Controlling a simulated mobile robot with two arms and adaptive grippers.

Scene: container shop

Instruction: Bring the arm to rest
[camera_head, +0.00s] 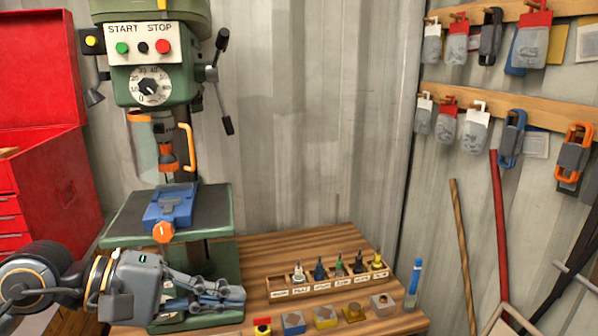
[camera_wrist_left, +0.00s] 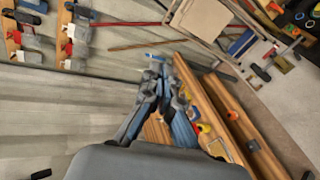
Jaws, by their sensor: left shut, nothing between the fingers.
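My left gripper (camera_head: 238,294) comes in from the lower left in the head view. It is shut and empty, with its fingers pointing right, in front of the base of the green drill press (camera_head: 130,225). In the left wrist view my left gripper's fingers (camera_wrist_left: 160,72) meet at their tips, with nothing between them. I cannot tell the exact gap between the gripper and the wooden table (camera_head: 300,245). My right gripper is in neither view.
A wooden rack (camera_head: 330,281) with several bits stands on the table. Several coloured blocks (camera_head: 326,318) line the front edge, and a blue bottle (camera_head: 413,285) stands at the right. A red tool cabinet (camera_head: 60,180) is at the left. Tools hang on the right wall.

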